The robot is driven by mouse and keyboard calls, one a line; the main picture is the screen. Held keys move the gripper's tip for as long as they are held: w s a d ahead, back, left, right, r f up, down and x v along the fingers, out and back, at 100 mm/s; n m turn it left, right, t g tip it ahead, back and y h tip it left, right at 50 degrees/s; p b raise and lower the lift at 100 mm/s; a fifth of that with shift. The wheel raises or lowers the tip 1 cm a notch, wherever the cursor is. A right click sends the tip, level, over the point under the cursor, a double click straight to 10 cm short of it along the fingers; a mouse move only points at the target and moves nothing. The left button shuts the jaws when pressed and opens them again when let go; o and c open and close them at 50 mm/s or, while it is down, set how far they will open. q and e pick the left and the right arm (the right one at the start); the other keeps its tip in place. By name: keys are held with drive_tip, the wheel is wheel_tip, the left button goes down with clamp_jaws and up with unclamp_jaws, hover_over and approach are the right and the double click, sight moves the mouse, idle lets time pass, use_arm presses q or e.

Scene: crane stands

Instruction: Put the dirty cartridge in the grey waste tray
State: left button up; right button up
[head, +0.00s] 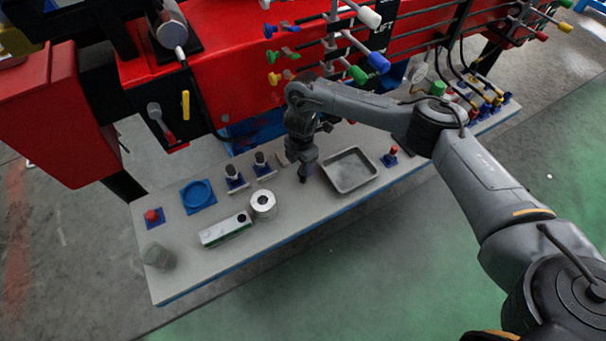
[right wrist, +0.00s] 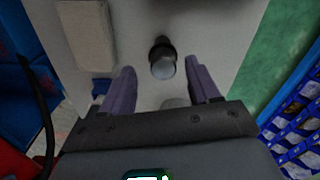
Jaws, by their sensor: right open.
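The grey waste tray (head: 374,178) lies empty on the bench in the head view. My right gripper (head: 303,175) points down over the bench just left of the tray. In the right wrist view the right gripper (right wrist: 162,88) is open. A short dark cylinder with a grey end (right wrist: 162,60) shows just beyond and between the fingertips, apart from both. It may be the dirty cartridge, but I cannot tell for sure; in the head view my gripper hides most of that spot. My left gripper is not in view.
On the bench (head: 180,285) are a white roll (head: 263,204), a pale box (head: 225,230), a blue ring dish (head: 198,195), a jar (head: 159,257) and two blue-based pieces (head: 235,178). A red machine (head: 230,85) with valve handles overhangs the back. Bare bench lies in front of my gripper.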

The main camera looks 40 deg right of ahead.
sight(302, 173)
drive_tip(key=f, duration=0.1)
drive_tip(key=f+b, duration=0.2)
drive_tip(key=shift+s+f, duration=0.25)
drive_tip(key=shift+s, duration=0.05)
drive_tip(key=shift+f, duration=0.75)
drive_tip(key=shift+w, duration=0.1)
